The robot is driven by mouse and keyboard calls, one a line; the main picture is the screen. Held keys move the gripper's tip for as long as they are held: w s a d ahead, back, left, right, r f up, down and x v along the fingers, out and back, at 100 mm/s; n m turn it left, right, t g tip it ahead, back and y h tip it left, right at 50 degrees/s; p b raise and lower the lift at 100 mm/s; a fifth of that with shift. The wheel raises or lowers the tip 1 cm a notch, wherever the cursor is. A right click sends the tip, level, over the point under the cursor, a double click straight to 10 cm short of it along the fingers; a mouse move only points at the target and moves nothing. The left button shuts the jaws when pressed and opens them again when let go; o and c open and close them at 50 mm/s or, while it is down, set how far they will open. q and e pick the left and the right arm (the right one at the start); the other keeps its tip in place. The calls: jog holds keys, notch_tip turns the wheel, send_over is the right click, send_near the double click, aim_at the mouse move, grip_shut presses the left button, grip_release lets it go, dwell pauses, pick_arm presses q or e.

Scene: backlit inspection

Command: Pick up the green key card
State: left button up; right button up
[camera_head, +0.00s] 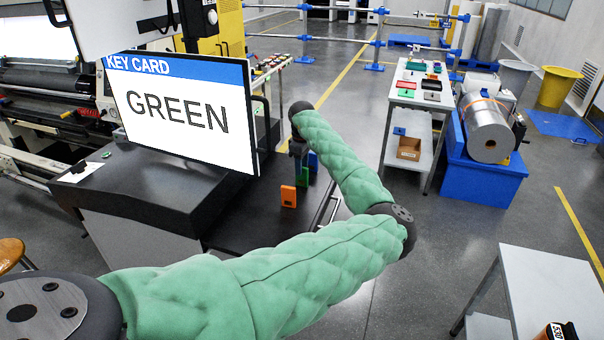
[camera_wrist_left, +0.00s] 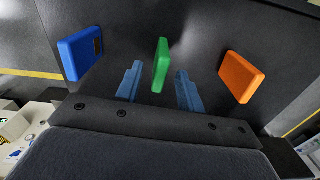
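The green key card (camera_head: 303,177) stands upright on the dark bench top, between a blue card (camera_head: 313,161) and an orange card (camera_head: 288,196). In the left wrist view the green card (camera_wrist_left: 161,66) shows edge-on between the two fingers of my left gripper (camera_wrist_left: 159,72). The fingers are apart, with a gap on each side of the card. The blue card (camera_wrist_left: 80,54) is to the left and the orange card (camera_wrist_left: 241,77) to the right, both outside the fingers. In the head view my left gripper (camera_head: 298,150) is small and dark above the cards. My right gripper is not in view.
A screen (camera_head: 185,110) reading "KEY CARD GREEN" stands on the dark bench (camera_head: 150,195), close left of the cards. A white table (camera_head: 421,85) with small items is at the back right. Another white table (camera_head: 555,285) is at the lower right. Open floor lies between.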

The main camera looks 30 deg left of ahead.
aim_at(302, 176)
pick_arm(q)
jog(key=shift+f+p, duration=0.5)
jog(key=shift+f, duration=0.7)
grip_shut()
jog(key=shift+r, duration=0.15)
